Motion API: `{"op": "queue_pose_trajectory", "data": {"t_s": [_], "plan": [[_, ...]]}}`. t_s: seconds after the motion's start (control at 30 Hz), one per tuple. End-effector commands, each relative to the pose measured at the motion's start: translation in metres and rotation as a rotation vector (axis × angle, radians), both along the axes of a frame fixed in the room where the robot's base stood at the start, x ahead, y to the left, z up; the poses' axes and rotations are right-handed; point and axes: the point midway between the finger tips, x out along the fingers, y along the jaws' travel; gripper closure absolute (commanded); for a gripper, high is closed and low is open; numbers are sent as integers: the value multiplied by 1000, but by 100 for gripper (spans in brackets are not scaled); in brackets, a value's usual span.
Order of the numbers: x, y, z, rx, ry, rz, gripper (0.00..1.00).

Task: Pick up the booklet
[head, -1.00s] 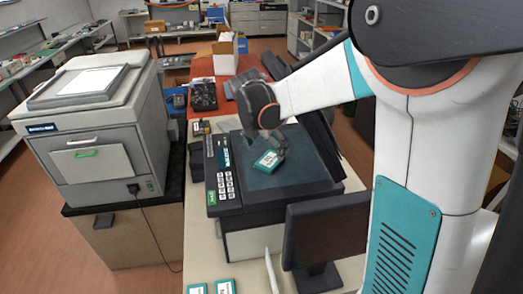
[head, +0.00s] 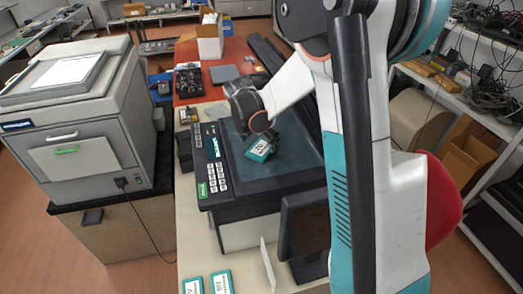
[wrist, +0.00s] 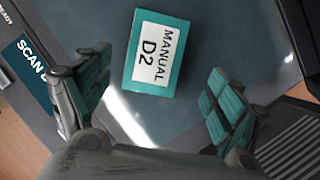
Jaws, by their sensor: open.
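The booklet (head: 259,150) is a small teal block with a white label. It lies on the dark glass of the scanner (head: 232,172). In the wrist view the booklet (wrist: 157,52) shows its label, "MANUAL D2", and sits slightly tilted ahead of the fingers. My gripper (head: 266,139) is just over the booklet in the head view and partly covers it. In the wrist view its two teal-padded fingers are spread wide, left and right of the booklet's near end, with nothing between them gripped. Whether the fingertips touch the glass cannot be told.
Two more teal labelled items (head: 193,286) (head: 220,283) lie on the table's near edge. A monitor (head: 305,235) stands right of them. The scanner's raised dark lid is behind my arm. A big grey printer (head: 75,130) stands at left. Glass around the booklet is clear.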

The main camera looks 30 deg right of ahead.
Motion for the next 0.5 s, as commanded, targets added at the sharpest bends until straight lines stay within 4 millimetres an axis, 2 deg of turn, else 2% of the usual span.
{"op": "queue_pose_trajectory", "data": {"t_s": [0.3, 0.5], "plan": [[13, -8, -36, 0, 0, -1, 14], [16, -12, -47, 0, 0, -1, 14]]}}
